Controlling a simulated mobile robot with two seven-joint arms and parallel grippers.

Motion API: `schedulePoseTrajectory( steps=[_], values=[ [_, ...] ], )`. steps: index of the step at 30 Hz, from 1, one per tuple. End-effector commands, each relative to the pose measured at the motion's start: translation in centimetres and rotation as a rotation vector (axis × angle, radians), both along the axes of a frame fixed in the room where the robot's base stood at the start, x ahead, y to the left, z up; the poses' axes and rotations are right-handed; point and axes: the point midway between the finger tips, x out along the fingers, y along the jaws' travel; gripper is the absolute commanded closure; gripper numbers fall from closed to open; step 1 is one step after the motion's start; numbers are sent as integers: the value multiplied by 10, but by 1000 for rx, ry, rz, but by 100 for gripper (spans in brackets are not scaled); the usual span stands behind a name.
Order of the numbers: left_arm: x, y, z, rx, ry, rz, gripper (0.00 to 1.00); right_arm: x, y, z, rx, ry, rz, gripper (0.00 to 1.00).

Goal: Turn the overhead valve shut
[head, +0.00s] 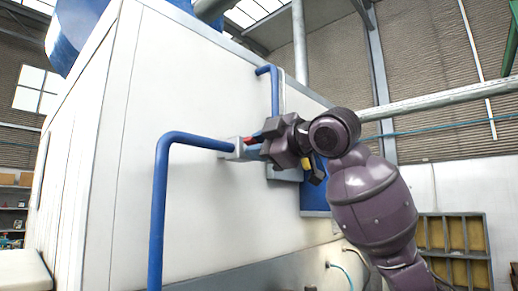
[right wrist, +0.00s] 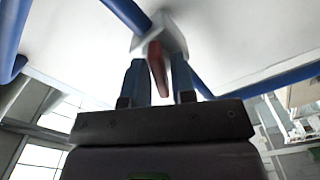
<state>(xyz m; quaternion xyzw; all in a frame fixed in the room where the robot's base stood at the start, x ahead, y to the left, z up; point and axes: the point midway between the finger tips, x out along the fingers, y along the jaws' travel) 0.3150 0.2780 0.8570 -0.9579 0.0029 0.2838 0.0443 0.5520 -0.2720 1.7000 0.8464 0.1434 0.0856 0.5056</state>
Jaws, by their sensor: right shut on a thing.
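The overhead valve is a small grey-white block (head: 238,148) on a blue pipe, with a red lever (head: 251,140) on it. In the right wrist view the block (right wrist: 172,38) is at the top centre and the red lever (right wrist: 157,70) points down from it. My right gripper (head: 263,137) reaches the lever from the right in the head view. In the right wrist view the right gripper's (right wrist: 157,72) two blue-grey fingers are on either side of the lever, shut on it. The wrist hides part of the pipe and fittings behind it. My left gripper is not in view.
Blue pipes (head: 160,210) run along a large white cabinet (head: 180,70) on both sides of the valve. A grey box and blue panel (head: 314,195) sit behind my right wrist. A yellow-panelled rack (head: 455,240) stands at the lower right.

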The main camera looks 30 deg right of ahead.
Motion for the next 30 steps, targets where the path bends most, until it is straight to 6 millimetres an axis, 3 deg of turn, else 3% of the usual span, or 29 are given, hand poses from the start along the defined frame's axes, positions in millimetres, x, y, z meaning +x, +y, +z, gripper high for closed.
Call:
schedulePoseTrajectory(
  steps=[30],
  values=[
    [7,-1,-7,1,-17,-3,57,0,1,-1,863,302,0,100]
  ],
)
